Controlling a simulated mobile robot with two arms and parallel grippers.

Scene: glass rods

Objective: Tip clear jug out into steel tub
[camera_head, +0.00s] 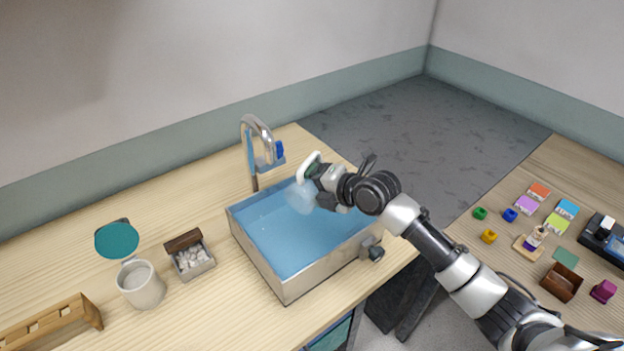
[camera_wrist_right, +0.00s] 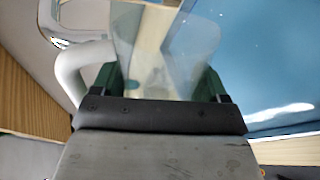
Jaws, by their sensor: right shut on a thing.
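The clear jug (camera_head: 301,196) with its white handle (camera_head: 311,166) is held over the back right part of the steel tub (camera_head: 287,286). It looks tilted, with the handle on the upper side. My right gripper (camera_head: 325,190) is shut on the jug. In the right wrist view the clear jug (camera_wrist_right: 150,50) sits between the fingers of the gripper (camera_wrist_right: 158,85), with the white handle at the left. The tub has a blue inside. I cannot tell whether any liquid is in the jug. My left gripper is not in view.
A metal tap (camera_head: 257,140) stands behind the tub. A white mug (camera_head: 141,286), an open box of white pieces (camera_head: 192,258) and a wooden rack (camera_head: 50,322) are at the left. A second table with small coloured items is at the right.

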